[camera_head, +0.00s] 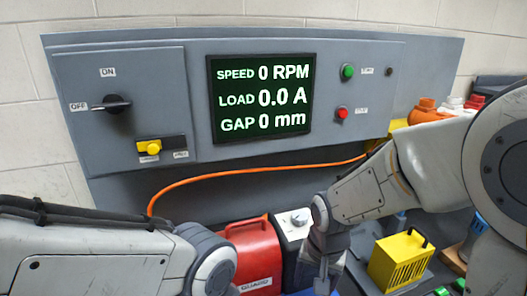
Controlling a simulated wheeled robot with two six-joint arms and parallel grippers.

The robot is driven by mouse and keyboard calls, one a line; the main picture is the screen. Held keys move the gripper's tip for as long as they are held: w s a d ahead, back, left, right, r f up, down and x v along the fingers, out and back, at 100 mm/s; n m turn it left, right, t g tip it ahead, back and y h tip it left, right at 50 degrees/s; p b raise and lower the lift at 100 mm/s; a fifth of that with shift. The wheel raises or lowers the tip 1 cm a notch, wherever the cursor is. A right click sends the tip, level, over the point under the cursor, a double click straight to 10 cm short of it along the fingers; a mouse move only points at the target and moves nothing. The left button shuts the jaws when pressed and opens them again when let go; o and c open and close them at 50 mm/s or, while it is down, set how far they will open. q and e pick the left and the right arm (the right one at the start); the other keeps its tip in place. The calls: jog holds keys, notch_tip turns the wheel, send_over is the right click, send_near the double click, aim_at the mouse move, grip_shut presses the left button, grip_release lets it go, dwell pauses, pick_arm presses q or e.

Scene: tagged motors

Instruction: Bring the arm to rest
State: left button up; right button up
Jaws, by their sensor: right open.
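My right arm comes in from the right, and its gripper (325,284) points down at the bottom middle of the head view. It is open, with nothing seen between its fingers; its tips are close to the bottom edge. My left arm comes in from the lower left; its gripper is out of the picture. A red guard (254,258) labelled "GUARD" stands between the two arms, partly hidden by my left arm.
A grey control panel (350,150) stands behind, its screen (262,95) reading 0 RPM, 0.0 A and 0 mm. An orange cable (240,176) runs below it. A yellow box (400,262) with a black handle stands right of my right gripper. A white box with a knob (293,226) is close on its left.

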jog(key=s+d+f+n+t, duration=0.1)
jog(key=s+d+f+n, duration=0.2)
jog(key=d, duration=0.5)
jog(key=s+a+r+n+g, duration=0.1)
jog(key=s+a+r+n, duration=0.2)
jog(key=s+a, duration=0.3)
jog(key=s+a+r+n+g, duration=0.1)
jog(key=s+a+r+n, duration=0.3)
jog(key=s+a, duration=0.3)
jog(key=shift+a+n+y, duration=0.3)
jog(key=shift+a+n, duration=0.2)
jog(key=shift+n, duration=0.3)
jog(key=shift+s+r, duration=0.1)
dwell(0.4)
